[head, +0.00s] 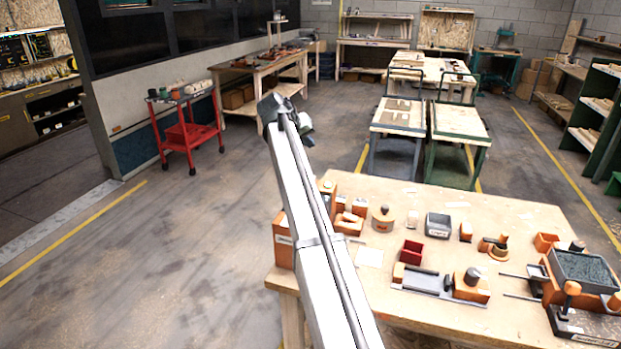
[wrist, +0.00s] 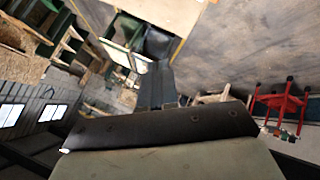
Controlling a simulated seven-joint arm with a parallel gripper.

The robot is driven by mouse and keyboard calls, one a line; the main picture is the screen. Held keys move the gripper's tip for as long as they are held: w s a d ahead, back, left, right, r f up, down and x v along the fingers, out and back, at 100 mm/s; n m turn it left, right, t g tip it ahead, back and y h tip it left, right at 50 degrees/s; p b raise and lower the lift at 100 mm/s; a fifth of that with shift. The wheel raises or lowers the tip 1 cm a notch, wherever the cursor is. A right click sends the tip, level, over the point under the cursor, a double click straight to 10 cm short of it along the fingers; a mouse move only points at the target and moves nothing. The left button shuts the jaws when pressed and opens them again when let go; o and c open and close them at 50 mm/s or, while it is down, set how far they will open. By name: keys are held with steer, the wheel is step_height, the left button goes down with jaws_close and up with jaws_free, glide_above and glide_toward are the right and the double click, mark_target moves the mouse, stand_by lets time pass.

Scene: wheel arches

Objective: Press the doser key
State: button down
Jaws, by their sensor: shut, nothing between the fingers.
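My gripper (wrist: 155,88) shows in the wrist view as dark closed fingers with nothing between them. In the head view my arm stretches up and away, and its far end is in the air above the floor, beyond and left of the workbench. A machine with an orange body and a grey bin of granules (head: 582,268) stands at the bench's right end. A dark labelled base (head: 590,325) with an orange-topped knob (head: 571,289) is in front of it. I cannot tell for sure which part is the doser key. My gripper is far from all of these.
The wooden workbench (head: 400,318) carries a red box (head: 412,253), a grey bin (head: 438,226), a grey fixture and several orange blocks. Two carts stand behind it. A red trolley (head: 188,130) stands at the left. The floor between is clear.

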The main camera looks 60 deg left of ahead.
steer(key=shift+f, duration=0.1)
steer(key=shift+f, duration=4.35)
steer(key=shift+f, duration=0.4)
steer(key=shift+f, duration=0.45)
steer(key=shift+r, duration=0.9)
steer(key=shift+r, duration=2.5)
